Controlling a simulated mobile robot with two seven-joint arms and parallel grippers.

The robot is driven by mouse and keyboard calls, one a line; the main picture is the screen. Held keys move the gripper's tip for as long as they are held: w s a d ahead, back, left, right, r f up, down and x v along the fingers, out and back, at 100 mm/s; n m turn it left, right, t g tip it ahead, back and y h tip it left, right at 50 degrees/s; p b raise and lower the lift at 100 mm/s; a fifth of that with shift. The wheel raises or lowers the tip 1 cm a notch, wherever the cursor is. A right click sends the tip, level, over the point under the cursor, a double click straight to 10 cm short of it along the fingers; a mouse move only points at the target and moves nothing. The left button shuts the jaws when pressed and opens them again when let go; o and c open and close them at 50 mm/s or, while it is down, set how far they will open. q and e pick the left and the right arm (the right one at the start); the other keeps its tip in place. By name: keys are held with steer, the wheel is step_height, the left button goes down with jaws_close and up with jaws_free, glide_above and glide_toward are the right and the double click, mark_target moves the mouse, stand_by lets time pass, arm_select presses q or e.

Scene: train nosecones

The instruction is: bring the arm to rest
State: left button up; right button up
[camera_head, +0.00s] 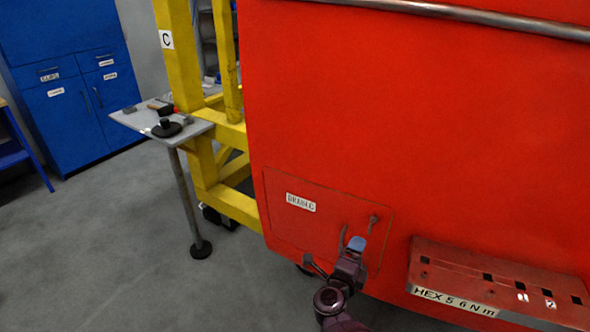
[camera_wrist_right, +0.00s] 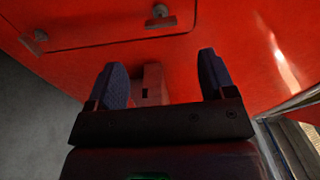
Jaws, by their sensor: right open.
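My right gripper (camera_head: 356,243) is in front of the lower part of the red nosecone (camera_head: 430,120) in the head view. Its two fingers stand apart, with nothing between them, in the right wrist view (camera_wrist_right: 165,82). It is close to a red hatch (camera_head: 285,220) labelled as a drain; whether it touches the hatch cannot be told. A small latch (camera_head: 373,220) on the hatch is just above the fingertips. My left gripper is not in view.
A red rack (camera_head: 480,272) marked HEX 5 6 N m juts out at the lower right. A yellow frame (camera_head: 175,50) and a grey side table (camera_head: 140,117) with small tools stand to the left. A blue cabinet (camera_head: 70,120) is behind. Floor at left is clear.

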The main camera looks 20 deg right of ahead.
steer(key=shift+w, duration=0.1)
steer(key=a+r+n+t+y, duration=0.4)
steer(key=a+n+t+y, duration=0.3)
steer(key=n+y, duration=0.85)
steer(key=s+d+f+n+g+h+b, duration=0.1)
steer(key=s+f+n+g, duration=0.3)
steer(key=s, duration=0.7)
steer(key=s+d+f+n+g+h+b, duration=0.1)
steer(key=s+d+f+n+g+h, duration=0.1)
steer(key=s+f+n, duration=0.6)
steer(key=s+d+f+g, duration=0.1)
steer(key=s+g, duration=0.1)
steer(key=s, duration=0.1)
steer(key=shift+d+f+b, duration=0.15)
steer(key=shift+d+b, duration=0.25)
steer(key=shift+s, duration=0.15)
